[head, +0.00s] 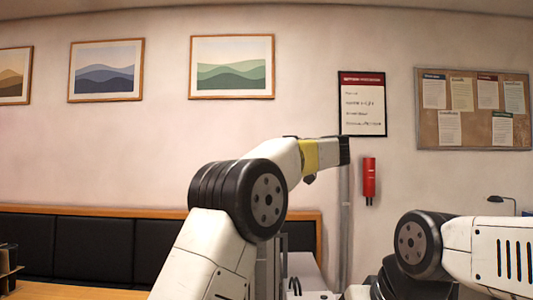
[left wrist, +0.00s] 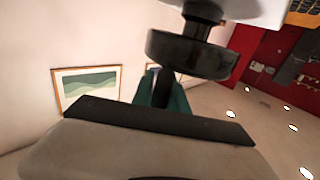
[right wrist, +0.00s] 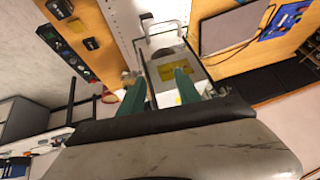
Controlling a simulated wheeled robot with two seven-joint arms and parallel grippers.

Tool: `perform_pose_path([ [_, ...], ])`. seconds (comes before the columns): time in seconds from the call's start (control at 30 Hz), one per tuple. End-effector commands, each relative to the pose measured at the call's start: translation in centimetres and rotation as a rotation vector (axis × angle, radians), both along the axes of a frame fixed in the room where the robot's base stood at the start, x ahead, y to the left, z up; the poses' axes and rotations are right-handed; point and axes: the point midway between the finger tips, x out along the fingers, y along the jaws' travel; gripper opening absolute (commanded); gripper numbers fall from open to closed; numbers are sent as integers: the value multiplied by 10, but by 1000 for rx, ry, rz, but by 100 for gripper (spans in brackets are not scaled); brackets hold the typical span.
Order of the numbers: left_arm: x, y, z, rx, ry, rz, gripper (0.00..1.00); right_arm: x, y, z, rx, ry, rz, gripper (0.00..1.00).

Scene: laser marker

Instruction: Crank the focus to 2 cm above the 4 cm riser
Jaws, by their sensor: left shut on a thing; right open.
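A black round handwheel (left wrist: 188,55) hangs under a white housing (left wrist: 240,10) in the left wrist view. My left gripper (left wrist: 162,92) has its teal fingers shut on the wheel's dark crank handle (left wrist: 161,88). In the right wrist view, my right gripper (right wrist: 160,88) is open and empty, above a work area with a yellow piece (right wrist: 176,76) on a pale surface inside a dark-edged frame. I cannot tell which part is the 4 cm riser. A grey upright post (head: 345,225) shows in the head view. No readable height scale shows.
A wooden table (right wrist: 215,65) carries a grey panel (right wrist: 228,30), a blue item (right wrist: 287,18) and a dark control box (right wrist: 68,50). A red extinguisher (head: 369,180) hangs on the wall below a framed notice (head: 361,105). A black-padded bench (head: 105,245) runs along the wall.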

Motion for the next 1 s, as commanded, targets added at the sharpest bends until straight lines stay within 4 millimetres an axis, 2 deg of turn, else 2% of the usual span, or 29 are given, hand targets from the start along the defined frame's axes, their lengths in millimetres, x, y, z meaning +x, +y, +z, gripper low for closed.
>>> perform_pose_path([
  [0.23,0,0,1,1,-3,-4,0,0,0,0,0,0,0,40],
  [0.27,0,0,1,1,-3,-4,21,0,0,0,0,0,0,40],
  [0.37,0,0,1,1,-2,-4,40,0,0,0,0,0,0,40],
  [0.73,-2,-3,1,1,-1,-3,40,0,0,0,0,0,0,40],
  [1.0,-32,-33,1,1,-1,-6,40,0,0,0,0,0,0,40],
])
